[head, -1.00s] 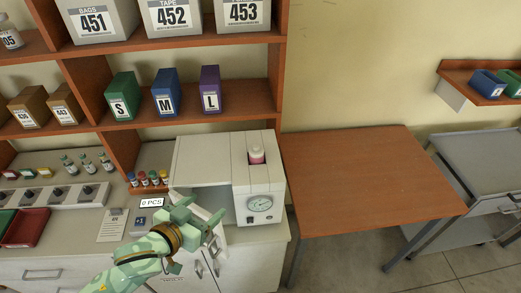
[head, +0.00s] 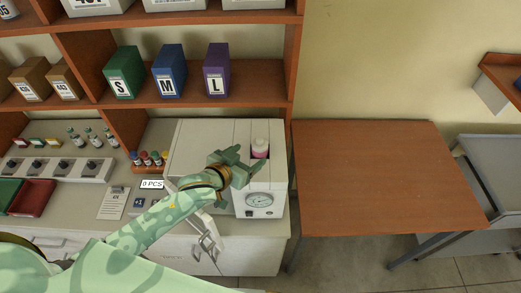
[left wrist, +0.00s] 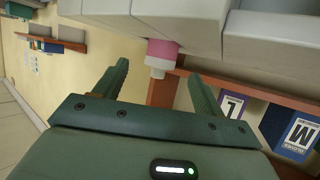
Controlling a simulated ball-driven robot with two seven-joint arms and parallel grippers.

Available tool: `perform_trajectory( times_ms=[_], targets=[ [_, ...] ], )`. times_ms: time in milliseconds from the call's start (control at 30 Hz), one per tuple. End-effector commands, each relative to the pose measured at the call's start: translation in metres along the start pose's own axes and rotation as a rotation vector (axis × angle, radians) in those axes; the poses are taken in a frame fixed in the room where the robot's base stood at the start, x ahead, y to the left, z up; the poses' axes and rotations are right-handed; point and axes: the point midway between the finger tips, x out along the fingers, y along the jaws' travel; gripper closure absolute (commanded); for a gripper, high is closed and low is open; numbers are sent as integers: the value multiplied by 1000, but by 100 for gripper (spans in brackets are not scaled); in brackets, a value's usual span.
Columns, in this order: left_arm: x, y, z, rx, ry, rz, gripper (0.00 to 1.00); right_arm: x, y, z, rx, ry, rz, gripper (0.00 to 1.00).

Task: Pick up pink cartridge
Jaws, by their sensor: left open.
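The pink cartridge (head: 260,149), with a white top, sits upright in a slot at the top of the white incubator (head: 212,140). It also shows in the left wrist view (left wrist: 161,55), beyond and between the fingers. My left gripper (head: 243,167) is open and empty, just left of the cartridge and close to it at the front of the machine. In the left wrist view, its two green fingers (left wrist: 155,82) stand apart, and the cartridge is clear of both. The cartridge's lower part is hidden in the slot. My right gripper is not in view.
A bare wooden table (head: 385,180) stands to the right. A shelf (head: 190,98) with S, M and L boxes is above the incubator. Small capped vials (head: 148,160) stand to its left, and a dial (head: 259,200) is on its front.

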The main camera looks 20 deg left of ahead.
Motion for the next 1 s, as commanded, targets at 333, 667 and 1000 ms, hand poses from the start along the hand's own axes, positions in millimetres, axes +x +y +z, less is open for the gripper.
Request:
perform_trajectory(
  times_ms=[333,667,1000],
  targets=[
    [41,-2,0,0,0,0,30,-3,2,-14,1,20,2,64],
    [61,-2,1,0,0,1,30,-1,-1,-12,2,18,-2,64],
    [60,-2,1,0,1,0,81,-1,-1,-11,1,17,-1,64]
  ],
)
